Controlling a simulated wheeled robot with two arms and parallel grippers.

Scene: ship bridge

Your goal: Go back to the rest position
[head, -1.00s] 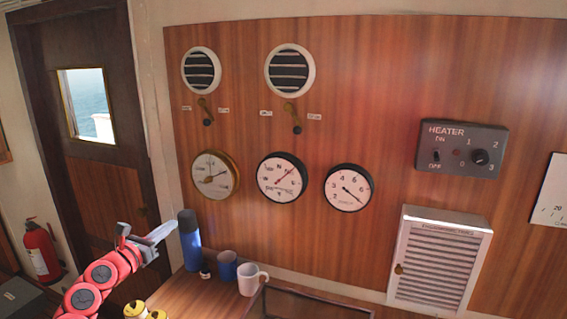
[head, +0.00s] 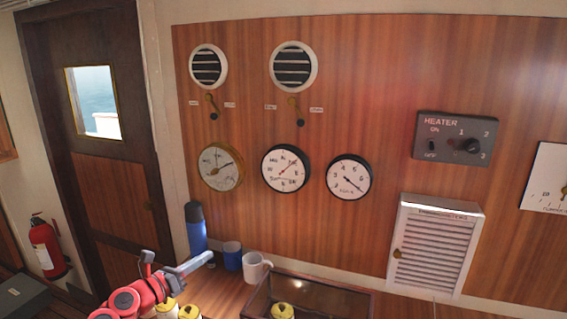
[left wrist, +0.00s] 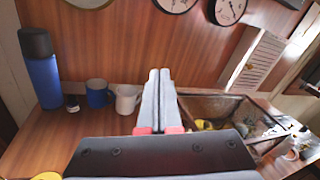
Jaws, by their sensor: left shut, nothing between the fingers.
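My left gripper (head: 205,260) comes in from the lower left in the head view, on a red arm. Its grey fingers are together with nothing between them, in front of the blue bottle and the mugs. In the left wrist view the closed fingers (left wrist: 157,98) point forward over the counter. My right gripper is not in view.
A blue bottle (head: 196,232), a blue mug (head: 232,256) and a white mug (head: 255,267) stand on the wooden counter (left wrist: 65,135). A brown-framed bin (head: 330,290) stands to their right. Yellow-topped items (head: 188,312) show below the gripper. A fire extinguisher (head: 46,247) stands left.

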